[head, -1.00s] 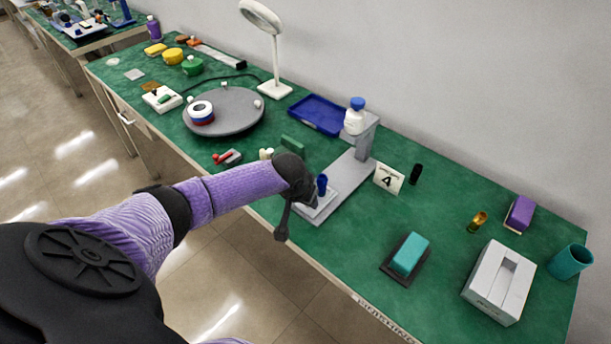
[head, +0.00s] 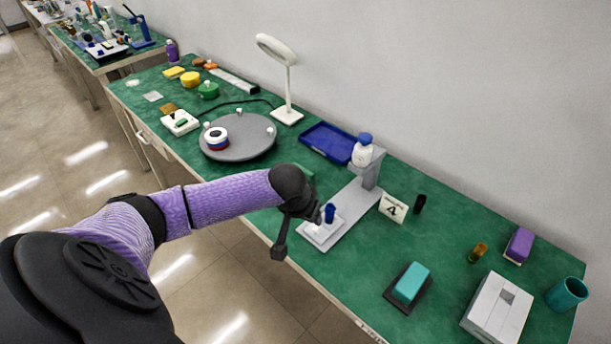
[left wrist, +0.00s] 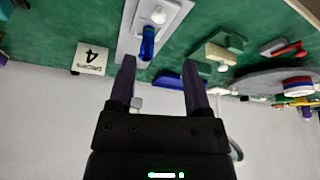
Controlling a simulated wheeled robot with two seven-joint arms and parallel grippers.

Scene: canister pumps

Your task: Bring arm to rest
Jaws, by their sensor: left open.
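My left arm reaches in from the left in the head view. My left gripper (head: 298,228) is near the table's front edge, beside the grey canister pump stand (head: 345,215). In the left wrist view my left gripper (left wrist: 160,85) has its two dark fingers spread apart with nothing between them. A small blue cylinder (head: 330,213) stands on the pump stand's white plate, just right of the gripper; it also shows in the left wrist view (left wrist: 148,43) beyond the fingertips. A white bottle with a blue cap (head: 362,151) sits at the stand's top. My right gripper is not in view.
A grey turntable (head: 252,137) holds a striped roll. A blue tray (head: 328,142) and a white lamp (head: 288,114) stand behind. A number card (head: 393,207), a teal block (head: 411,283), a white box (head: 490,318) and a teal cup (head: 567,293) are at right.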

